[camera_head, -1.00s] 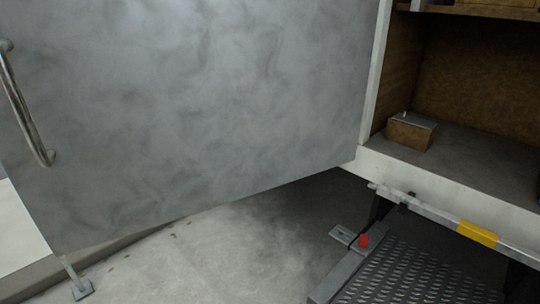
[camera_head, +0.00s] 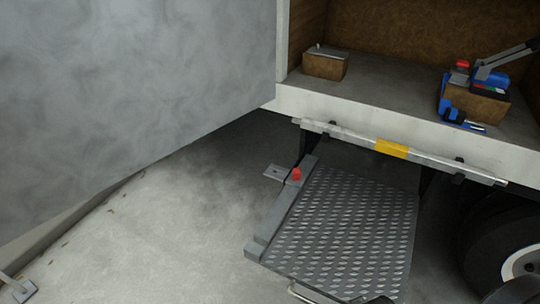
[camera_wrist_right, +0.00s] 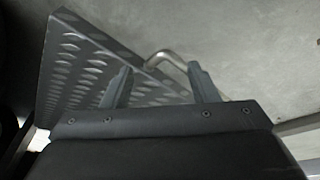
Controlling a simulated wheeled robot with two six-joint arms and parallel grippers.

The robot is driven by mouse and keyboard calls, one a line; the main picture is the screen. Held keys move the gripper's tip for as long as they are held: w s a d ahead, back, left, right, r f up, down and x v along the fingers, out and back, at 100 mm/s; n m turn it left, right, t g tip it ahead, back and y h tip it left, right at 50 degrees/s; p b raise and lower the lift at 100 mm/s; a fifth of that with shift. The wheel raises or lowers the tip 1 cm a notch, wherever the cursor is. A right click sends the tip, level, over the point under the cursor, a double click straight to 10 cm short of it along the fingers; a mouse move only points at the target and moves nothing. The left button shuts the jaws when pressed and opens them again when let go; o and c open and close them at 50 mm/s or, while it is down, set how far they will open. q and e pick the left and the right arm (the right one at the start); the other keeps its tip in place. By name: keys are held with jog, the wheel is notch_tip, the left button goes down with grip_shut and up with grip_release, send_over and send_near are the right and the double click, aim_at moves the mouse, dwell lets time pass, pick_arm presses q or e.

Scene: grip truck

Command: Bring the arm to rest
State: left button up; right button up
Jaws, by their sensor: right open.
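My right gripper (camera_wrist_right: 161,80) shows in the right wrist view with its two fingers spread apart. A bent metal handle (camera_wrist_right: 172,58) lies beyond and between the fingertips in that picture; I cannot tell whether it touches them. A tread-plate platform (camera_wrist_right: 85,72) is behind the left finger. In the head view the same platform (camera_head: 342,222) lies low below the truck, with the handle (camera_head: 305,291) at its near edge. A small dark piece beside the handle at the bottom edge may be part of my right gripper. My left gripper is not in view.
A large grey door panel (camera_head: 125,85) fills the left. The truck bed (camera_head: 400,80) holds a small brown block (camera_head: 326,64) and a blue clamp-like tool (camera_head: 447,100) on another block. A wheel (camera_head: 515,255) stands at right. Concrete floor (camera_head: 170,220) is open at left.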

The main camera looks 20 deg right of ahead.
jog(key=s+a+f+g, duration=0.1)
jog(key=s+f, duration=0.4)
jog(key=f, duration=0.6)
jog(key=s+f+g, duration=0.1)
jog(key=s+f, duration=0.3)
jog(key=f, duration=0.7)
pick_arm(q)
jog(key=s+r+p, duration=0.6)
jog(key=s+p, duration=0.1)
jog(key=p, duration=0.6)
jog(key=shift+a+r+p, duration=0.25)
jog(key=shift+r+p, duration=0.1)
jog(key=shift+p, duration=0.05)
pick_arm(e)
jog(key=s+r, duration=0.6)
jog(key=s, duration=0.1)
jog(key=shift+s+d+r+y, duration=0.15)
jog(key=shift+s+d+y, duration=0.05)
jog(key=shift+d+y, duration=0.1)
